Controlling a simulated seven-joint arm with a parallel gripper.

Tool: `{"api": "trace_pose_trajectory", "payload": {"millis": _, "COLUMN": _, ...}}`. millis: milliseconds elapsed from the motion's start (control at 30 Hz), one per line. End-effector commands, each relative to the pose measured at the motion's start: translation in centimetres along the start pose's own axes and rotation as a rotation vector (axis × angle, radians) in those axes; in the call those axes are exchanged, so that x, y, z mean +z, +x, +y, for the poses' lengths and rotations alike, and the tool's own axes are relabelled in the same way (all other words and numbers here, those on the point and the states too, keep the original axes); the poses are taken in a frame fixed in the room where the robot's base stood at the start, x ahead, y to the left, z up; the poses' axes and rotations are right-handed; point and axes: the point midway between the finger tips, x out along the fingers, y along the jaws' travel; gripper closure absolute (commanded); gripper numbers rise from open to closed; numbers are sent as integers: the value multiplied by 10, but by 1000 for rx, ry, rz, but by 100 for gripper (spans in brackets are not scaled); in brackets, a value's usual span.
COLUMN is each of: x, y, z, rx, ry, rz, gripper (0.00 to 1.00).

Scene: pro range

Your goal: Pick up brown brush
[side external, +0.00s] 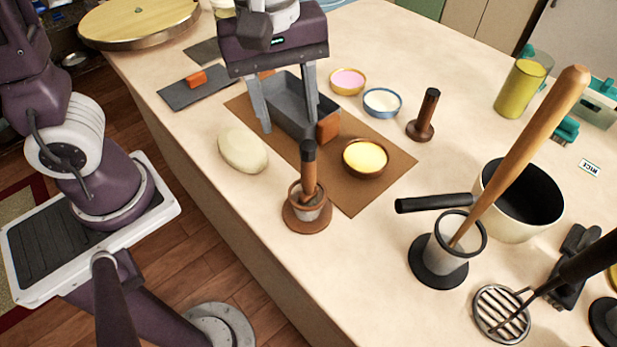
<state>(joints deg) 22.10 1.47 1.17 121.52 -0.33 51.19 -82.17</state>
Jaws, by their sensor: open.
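A brown-handled tool (309,170), which looks like the brown brush, stands upright in a small brown-rimmed holder (307,220) near the table's front edge. Its lower end is hidden inside the holder. My gripper (287,115) is open, with its fingers pointing down at the grey loaf tin (296,92), behind the brush in the picture. Nothing shows held between the fingers. I cannot tell whether they touch the tin. Another brown upright tool (425,113) with a round base stands to the right, and I cannot tell if it is a brush.
A brown mat (385,185) lies under the tin and a bowl of yellow content (365,157). Pale dough (243,150) lies left of the brush. A metal cup (446,247) with a long wooden handle and a dark-lined pot (520,200) stand right.

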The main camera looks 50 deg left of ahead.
Motion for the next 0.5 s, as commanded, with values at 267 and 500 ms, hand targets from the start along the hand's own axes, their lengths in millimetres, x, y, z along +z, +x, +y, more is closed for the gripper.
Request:
{"api": "trace_pose_trajectory", "payload": {"millis": 267, "x": 26, "y": 45, "z": 22, "rx": -104, "ry": -287, "rz": 6, "gripper": 54}}
{"api": "trace_pose_trajectory", "payload": {"millis": 500, "x": 33, "y": 83, "z": 12, "rx": -109, "ry": -290, "rz": 6, "gripper": 54}}
